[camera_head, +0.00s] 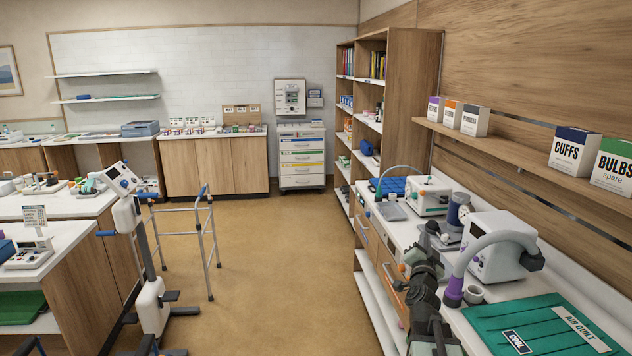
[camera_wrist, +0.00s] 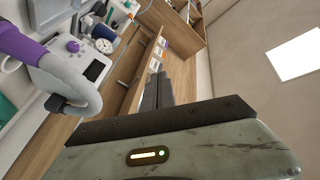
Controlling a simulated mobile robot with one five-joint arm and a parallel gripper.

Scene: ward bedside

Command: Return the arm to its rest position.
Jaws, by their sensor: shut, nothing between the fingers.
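My arm rises at the lower right in the head view, in front of the bedside counter (camera_head: 478,303). In the wrist view my gripper (camera_wrist: 158,88) shows its two dark fingers side by side, shut, with nothing held. Its pale green housing fills the bottom of that view. In the head view I cannot make out the fingertips clearly. A grey hose on a purple base (camera_head: 455,288) stands on the counter just right of my arm. It also shows at the left of the wrist view, close to my gripper but apart from it.
On the counter are a white machine (camera_head: 496,245), a small cup (camera_head: 473,294) and a green quilt (camera_head: 540,328). A wall shelf (camera_head: 520,152) with boxes hangs above. A walking frame (camera_head: 190,240) and a wheeled device (camera_head: 150,290) stand left. The floor between (camera_head: 275,270) is clear.

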